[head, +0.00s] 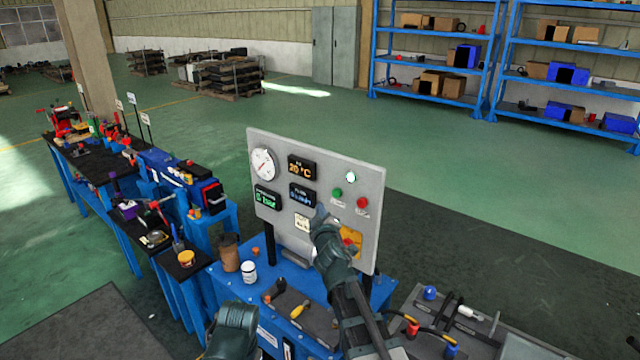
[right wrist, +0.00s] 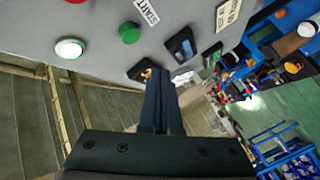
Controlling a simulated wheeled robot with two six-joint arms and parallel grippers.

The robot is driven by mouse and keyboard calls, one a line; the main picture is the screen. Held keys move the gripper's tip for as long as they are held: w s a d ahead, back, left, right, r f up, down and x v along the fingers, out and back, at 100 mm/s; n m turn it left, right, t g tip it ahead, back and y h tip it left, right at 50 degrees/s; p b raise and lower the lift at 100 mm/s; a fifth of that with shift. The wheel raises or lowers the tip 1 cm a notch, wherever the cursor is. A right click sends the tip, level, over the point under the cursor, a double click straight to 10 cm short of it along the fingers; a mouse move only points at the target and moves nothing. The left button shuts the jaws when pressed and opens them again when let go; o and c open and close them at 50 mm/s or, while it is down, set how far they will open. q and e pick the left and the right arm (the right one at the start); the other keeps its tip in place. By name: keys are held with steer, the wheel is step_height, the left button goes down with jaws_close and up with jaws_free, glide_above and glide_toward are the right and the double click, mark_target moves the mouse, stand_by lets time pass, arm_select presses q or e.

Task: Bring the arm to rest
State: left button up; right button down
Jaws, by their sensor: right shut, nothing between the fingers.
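My right gripper (head: 320,217) is shut and empty, raised in front of the grey control panel (head: 315,155). In the right wrist view its closed fingers (right wrist: 160,85) point at the panel face; I cannot tell if they touch it. The panel has a round gauge (head: 263,164), dark displays, a green button (head: 337,192), a red button (head: 362,203) and a lit white-green lamp (head: 350,177). The lamp (right wrist: 69,49) and the green button (right wrist: 129,33) also show in the right wrist view. Part of my left arm shows at the bottom of the head view, but its gripper is not visible.
The panel stands on a blue bench with a white can (head: 249,272), a brown cup (head: 229,252) and a yellow-handled screwdriver (head: 299,309). Cluttered workbenches (head: 150,262) stand at the left. Blue shelves (head: 497,70) are at the back right. Green floor beyond the panel is clear.

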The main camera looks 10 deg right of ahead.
steer(key=s+a+f+m+g+b, duration=0.1)
steer(key=s+a+f+m+g, duration=0.2)
steer(key=s+f, duration=0.45)
steer(key=s+a+f+g, duration=0.3)
steer(key=s+f+g, duration=0.25)
steer(key=s, duration=0.25)
steer(key=s+a+f+m+g+b, duration=0.1)
steer(key=s+a+f+m+g, duration=0.2)
steer(key=s+f, duration=0.4)
steer(key=s+a+f+g, duration=0.1)
steer(key=s+a+g, duration=0.1)
steer(key=s, duration=0.3)
steer(key=s+a+f+n+g, duration=0.1)
steer(key=s+a+g, duration=0.1)
steer(key=s, duration=0.4)
steer(key=shift+s+a+n+g+y, duration=0.2)
steer(key=shift+a+n+g+y, duration=0.15)
steer(key=shift+g, duration=0.4)
